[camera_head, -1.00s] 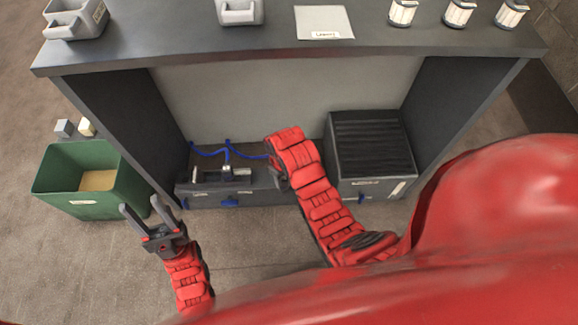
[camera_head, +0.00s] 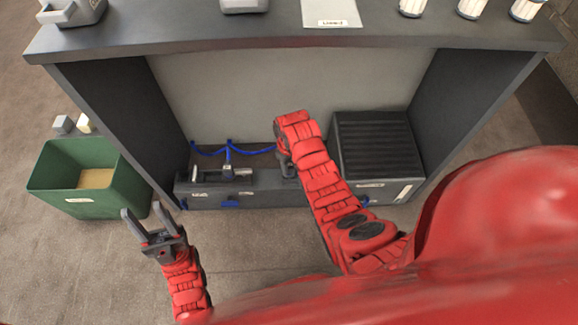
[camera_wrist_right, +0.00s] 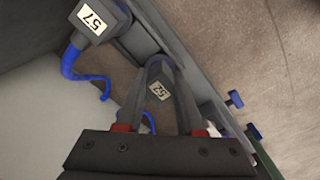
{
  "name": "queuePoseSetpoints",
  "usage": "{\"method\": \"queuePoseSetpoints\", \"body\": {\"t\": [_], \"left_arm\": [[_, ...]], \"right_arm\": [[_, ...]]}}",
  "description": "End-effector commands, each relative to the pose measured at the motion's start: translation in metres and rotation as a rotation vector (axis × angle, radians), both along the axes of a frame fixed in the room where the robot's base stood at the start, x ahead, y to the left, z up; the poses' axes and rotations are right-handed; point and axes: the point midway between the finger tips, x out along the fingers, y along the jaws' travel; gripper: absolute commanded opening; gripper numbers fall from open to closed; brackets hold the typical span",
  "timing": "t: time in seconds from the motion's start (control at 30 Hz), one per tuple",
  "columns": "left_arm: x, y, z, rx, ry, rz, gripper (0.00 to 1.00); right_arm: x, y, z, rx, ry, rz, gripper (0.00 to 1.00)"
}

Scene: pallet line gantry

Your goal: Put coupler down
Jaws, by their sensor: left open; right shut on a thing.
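My right gripper (camera_head: 288,165) is low inside the bay under the counter, beside the dark bench unit with blue hoses (camera_head: 260,190); the arm partly hides it. In the right wrist view its fingers close around a dark grey coupler (camera_wrist_right: 159,91) with a label reading 52. A blue hose shows below the coupler there. I cannot tell whether the coupler touches the surface beneath. Another dark block labelled 57 (camera_wrist_right: 92,20), with a blue hose, is to the left of the fingers. My left gripper (camera_head: 147,222) is open and empty in front of the bay.
A black ribbed box (camera_head: 375,145) stands right of my right arm. A green bin (camera_head: 85,200) stands on the floor at the left. The counter (camera_head: 280,38) above holds grey holders, a sheet and several white cylinders. Dark side panels bound the bay.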

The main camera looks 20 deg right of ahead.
Motion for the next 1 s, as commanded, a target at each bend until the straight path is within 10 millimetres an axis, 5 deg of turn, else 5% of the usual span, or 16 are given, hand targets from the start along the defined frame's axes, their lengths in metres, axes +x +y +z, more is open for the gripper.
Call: {"method": "queuePoseSetpoints", "body": {"t": [0.1,0.13,0.27,0.63,1.0], "left_arm": [[0.000,0.000,0.000,0.000,0.000,0.000,0.50],[0.000,0.000,0.000,0.000,0.000,0.000,0.50],[0.000,0.000,0.000,0.000,0.000,0.000,0.50],[0.000,0.000,0.001,0.000,0.000,-0.001,0.50],[0.004,-0.001,0.028,-0.034,0.025,-0.004,0.50]], "right_arm": [[0.000,0.000,-0.003,0.000,0.001,0.000,0.00],[0.000,0.000,-0.003,0.000,0.001,0.000,0.42],[0.000,0.000,-0.002,0.000,0.000,0.000,0.65],[0.000,0.000,0.002,0.000,-0.002,0.000,0.67],[0.002,0.000,0.081,0.000,-0.007,0.000,0.67]]}}
